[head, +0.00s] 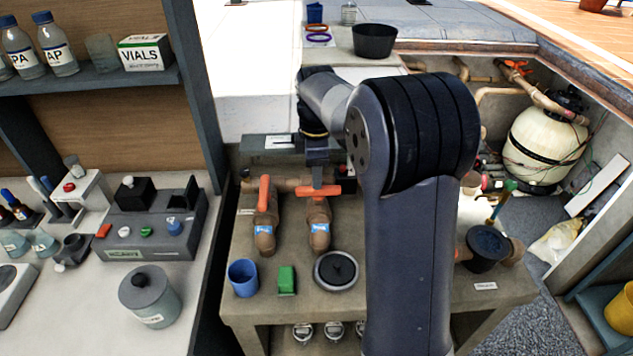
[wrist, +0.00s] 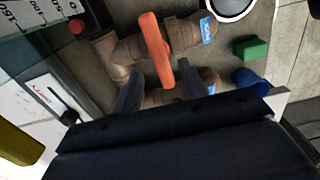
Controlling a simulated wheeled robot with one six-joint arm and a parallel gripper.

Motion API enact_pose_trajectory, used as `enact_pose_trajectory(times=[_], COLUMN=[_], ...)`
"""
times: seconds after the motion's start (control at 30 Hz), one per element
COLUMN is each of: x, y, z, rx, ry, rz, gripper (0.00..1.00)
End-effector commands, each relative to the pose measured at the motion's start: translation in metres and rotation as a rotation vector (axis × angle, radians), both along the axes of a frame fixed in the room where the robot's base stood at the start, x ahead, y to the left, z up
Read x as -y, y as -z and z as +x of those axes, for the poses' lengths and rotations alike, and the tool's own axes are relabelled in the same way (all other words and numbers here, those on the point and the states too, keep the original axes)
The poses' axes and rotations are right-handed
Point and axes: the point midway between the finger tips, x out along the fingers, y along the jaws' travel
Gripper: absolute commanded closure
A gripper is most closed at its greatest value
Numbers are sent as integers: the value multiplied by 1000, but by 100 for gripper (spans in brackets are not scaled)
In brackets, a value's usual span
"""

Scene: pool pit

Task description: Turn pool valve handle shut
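Two brown valves with blue labels stand on the bench in the head view. The right valve (head: 318,226) has an orange handle (head: 328,190) lying left to right, across its body. The left valve (head: 265,236) has an orange handle (head: 264,193) pointing toward me, along its body. My gripper (head: 317,184) is over the right valve's handle. In the wrist view my gripper (wrist: 161,75) is open, with one end of that handle (wrist: 152,42) between its fingers and a gap beside it. My gripper hides the left valve's handle there.
A blue cup (head: 243,277), a green block (head: 286,279) and a round lidded item (head: 336,270) stand in front of the valves. A lab counter (head: 205,262) is at left. A sand filter tank (head: 545,147) is at right.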

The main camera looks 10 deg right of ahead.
Motion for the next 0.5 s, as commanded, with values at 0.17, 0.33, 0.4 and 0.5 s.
enact_pose_trajectory(times=[0.17,0.33,0.4,0.5], x=[0,0,0,0], y=[-37,-60,-65,-69], z=[1,0,0,0], rx=[5,2,1,0], ry=[0,1,1,1], rz=[0,0,0,0], gripper=[60,60,60,60])
